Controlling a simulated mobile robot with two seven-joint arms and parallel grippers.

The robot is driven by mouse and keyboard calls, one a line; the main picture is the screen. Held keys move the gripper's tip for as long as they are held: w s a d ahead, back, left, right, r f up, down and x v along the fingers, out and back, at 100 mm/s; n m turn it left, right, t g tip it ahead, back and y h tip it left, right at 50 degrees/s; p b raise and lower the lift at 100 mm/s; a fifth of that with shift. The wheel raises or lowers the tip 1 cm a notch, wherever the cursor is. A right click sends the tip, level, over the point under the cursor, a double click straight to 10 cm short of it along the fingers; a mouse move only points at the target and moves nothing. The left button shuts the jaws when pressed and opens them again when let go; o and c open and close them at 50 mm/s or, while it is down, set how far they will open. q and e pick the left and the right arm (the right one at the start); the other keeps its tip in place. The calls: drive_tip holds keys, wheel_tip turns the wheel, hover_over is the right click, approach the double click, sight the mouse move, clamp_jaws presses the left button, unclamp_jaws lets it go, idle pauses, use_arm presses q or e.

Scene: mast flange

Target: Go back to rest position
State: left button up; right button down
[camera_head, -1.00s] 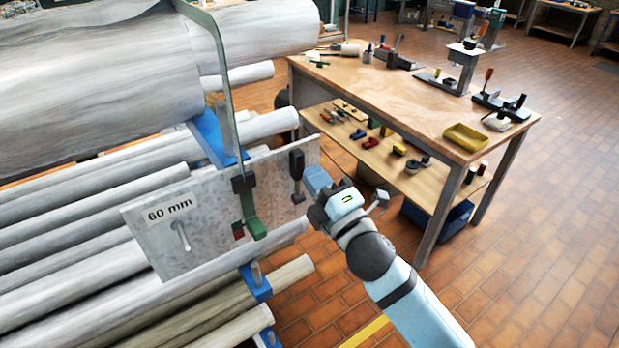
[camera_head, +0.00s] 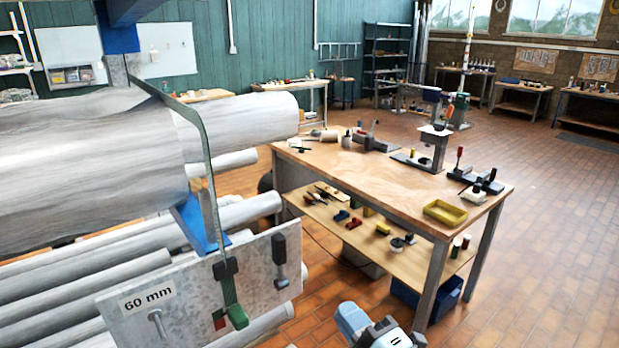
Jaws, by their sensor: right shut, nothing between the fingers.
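The plate carries a "60 mm" label (camera_head: 149,296), a black-handled part (camera_head: 279,260) and a dark green piece (camera_head: 236,316) at the foot of a curved strap (camera_head: 208,165). My left gripper is not in view.
Large grey-white poles (camera_head: 80,170) rest on a blue-bracketed rack at the left. A wooden workbench (camera_head: 375,175) with tools, a yellow tray (camera_head: 445,212) and a lower shelf stands right of centre. Open tiled floor (camera_head: 545,250) lies to the right.

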drive_tip(key=s+d+f+m+g+h+p, duration=0.1)
drive_tip(key=s+d+f+m, duration=0.3)
drive_tip(key=f, duration=0.5)
drive_tip(key=s+d+f+m+g+h+p, duration=0.1)
drive_tip(key=s+d+f+m+g+h, duration=0.2)
drive_tip(key=s+f+m, duration=0.3)
drive_tip(key=s+d+f+m+g+h+p, duration=0.1)
drive_tip(key=s+d+f+m+g+h, duration=0.1)
drive_tip(key=s+d+f+m, duration=0.3)
wheel_tip(320, 180, down, 9)
drive_tip(key=s+m+h, duration=0.1)
drive_tip(key=m, duration=0.3)
drive_tip(key=shift+d+h, duration=0.35)
drive_tip(key=shift+h, duration=0.05)
